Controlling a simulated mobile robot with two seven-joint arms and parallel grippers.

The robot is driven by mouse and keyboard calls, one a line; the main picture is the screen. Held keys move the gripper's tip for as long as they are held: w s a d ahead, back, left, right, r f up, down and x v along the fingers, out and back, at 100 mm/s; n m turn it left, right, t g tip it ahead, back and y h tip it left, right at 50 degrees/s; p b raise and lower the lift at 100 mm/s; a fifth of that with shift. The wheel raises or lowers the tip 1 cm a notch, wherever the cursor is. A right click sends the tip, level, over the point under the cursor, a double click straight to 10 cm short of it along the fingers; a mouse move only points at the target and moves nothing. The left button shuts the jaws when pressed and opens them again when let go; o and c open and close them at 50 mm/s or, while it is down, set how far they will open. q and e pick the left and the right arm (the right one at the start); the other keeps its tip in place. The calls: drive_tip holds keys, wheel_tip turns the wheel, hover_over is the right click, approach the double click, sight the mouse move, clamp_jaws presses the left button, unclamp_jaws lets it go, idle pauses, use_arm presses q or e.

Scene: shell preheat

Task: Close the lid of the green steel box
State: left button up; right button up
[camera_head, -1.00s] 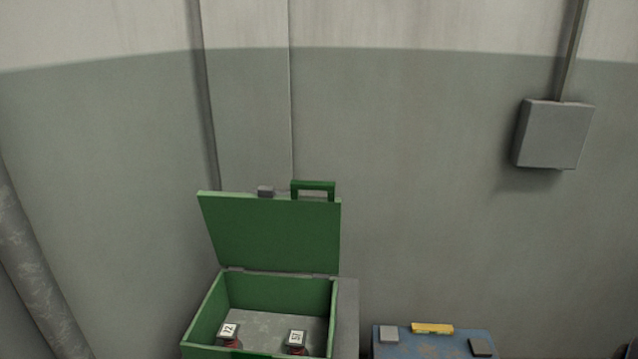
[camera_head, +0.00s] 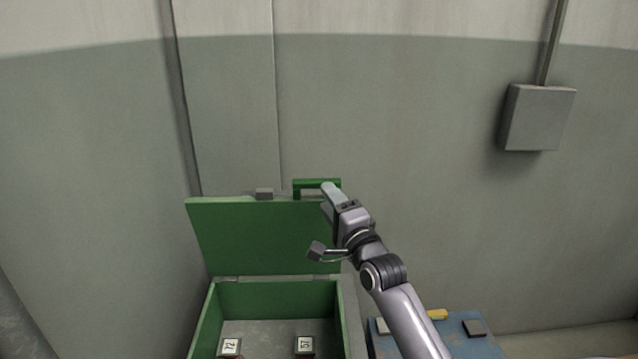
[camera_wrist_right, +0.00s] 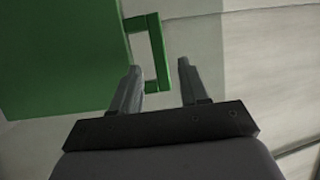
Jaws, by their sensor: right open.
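The green steel box (camera_head: 325,296) stands at the lower middle of the head view. Its green lid (camera_head: 250,238) is raised upright at the back, with a green handle (camera_head: 303,184) on its top edge. My right gripper (camera_head: 328,193) is in front of the lid's right part, near the handle, and hides part of both. In the right wrist view, the open fingers (camera_wrist_right: 158,82) are empty. Contact cannot be told. My left gripper is not in view.
Two items labelled 72 (camera_head: 231,347) and 57 (camera_head: 304,345) sit inside the box. A blue surface (camera_head: 470,345) with small blocks (camera_head: 474,328) lies to the right. A grey wall box (camera_head: 538,117) hangs at the upper right. The wall is close behind the lid.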

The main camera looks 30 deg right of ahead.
sight(317, 188)
drive_tip(key=shift+x, duration=3.4)
drive_tip(key=shift+a+f, duration=0.1)
clamp_jaws()
